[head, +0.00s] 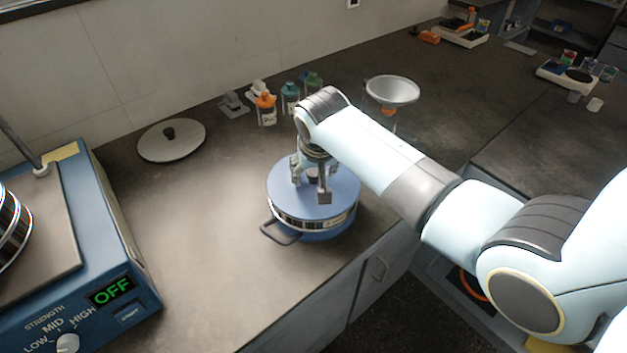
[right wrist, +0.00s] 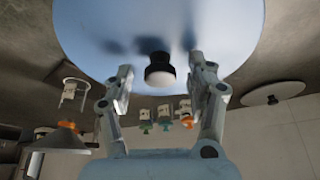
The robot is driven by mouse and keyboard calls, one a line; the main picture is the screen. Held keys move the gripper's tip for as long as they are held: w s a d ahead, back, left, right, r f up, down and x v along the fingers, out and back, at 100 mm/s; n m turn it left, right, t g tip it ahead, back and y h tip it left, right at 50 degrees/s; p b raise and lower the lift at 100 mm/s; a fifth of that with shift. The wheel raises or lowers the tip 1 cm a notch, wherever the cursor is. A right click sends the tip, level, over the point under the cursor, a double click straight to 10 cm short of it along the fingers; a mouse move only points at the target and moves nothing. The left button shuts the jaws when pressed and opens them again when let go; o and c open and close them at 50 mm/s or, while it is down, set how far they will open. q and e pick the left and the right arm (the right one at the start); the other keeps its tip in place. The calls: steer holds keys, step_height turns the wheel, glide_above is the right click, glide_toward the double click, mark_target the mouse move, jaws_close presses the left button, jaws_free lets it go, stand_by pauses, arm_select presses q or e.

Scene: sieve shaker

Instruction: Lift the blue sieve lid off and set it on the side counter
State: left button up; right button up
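The blue sieve lid (head: 285,190) lies flat on a round sieve (head: 300,221) with a side handle, which stands on the counter. A dark knob is at the lid's middle; in the right wrist view the knob (right wrist: 160,70) shows against the blue lid (right wrist: 225,25). My right gripper (head: 311,188) is over the lid, pointing down. Its fingers are apart, one on each side of the knob, with a visible gap to it in the right wrist view (right wrist: 161,66). My left gripper is not in view.
A grey lid with a black knob (head: 180,149) lies on the counter behind left. A blue shaker base (head: 110,255) reading OFF stands at left. Several small bottles (head: 266,110) and a pale funnel (head: 392,90) stand behind. The counter between shaker and sieve is clear.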

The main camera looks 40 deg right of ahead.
jaws_close()
steer(key=shift+r, duration=0.1)
